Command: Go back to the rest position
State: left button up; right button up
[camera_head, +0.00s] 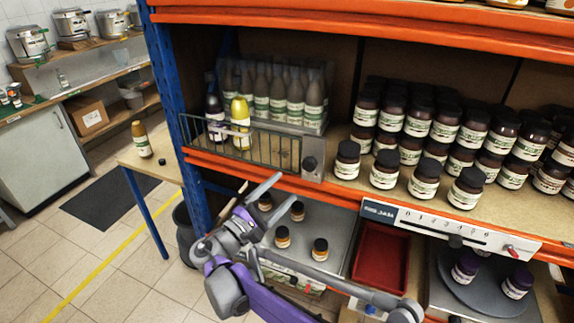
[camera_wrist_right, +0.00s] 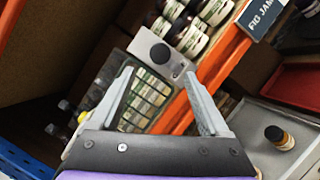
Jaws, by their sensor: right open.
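My right gripper (camera_head: 270,230) is open in front of the shelf rack, below the orange beam at the wire basket's level. In the right wrist view its two fingers (camera_wrist_right: 158,72) stand wide apart with nothing held between them. Beyond them show the wire basket (camera_wrist_right: 145,100) and its grey end block with a black knob (camera_wrist_right: 160,53). My left gripper is in neither view.
The wire basket (camera_head: 245,150) holds a dark bottle (camera_head: 214,112) and a yellow-topped bottle (camera_head: 240,122). Dark jars (camera_head: 384,169) line the shelf. Below are a grey tray (camera_head: 335,255) with several jars, a red tray (camera_head: 381,262) and a turntable (camera_head: 482,290). Floor at left is open.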

jog(key=s+d+f+m+g+y+p, duration=0.1)
jog(key=s+d+f+m+g+y, duration=0.2)
jog(key=d, duration=0.8)
jog(key=s+d+f+m+g, duration=0.3)
jog(key=s+d+g, duration=0.2)
jog(key=d, duration=0.6)
jog(key=s+d+f+m+g+y+p, duration=0.1)
jog(key=s+f+m+y, duration=0.3)
jog(key=s, duration=0.7)
jog(key=s+d+f+m+g+y+p, duration=0.1)
jog(key=s+f+m+y, duration=0.3)
jog(key=s, duration=0.7)
jog(key=shift+d+f+m+g+y, duration=0.25)
jog(key=shift+m+g+y, duration=0.25)
jog(key=shift+m, duration=0.6)
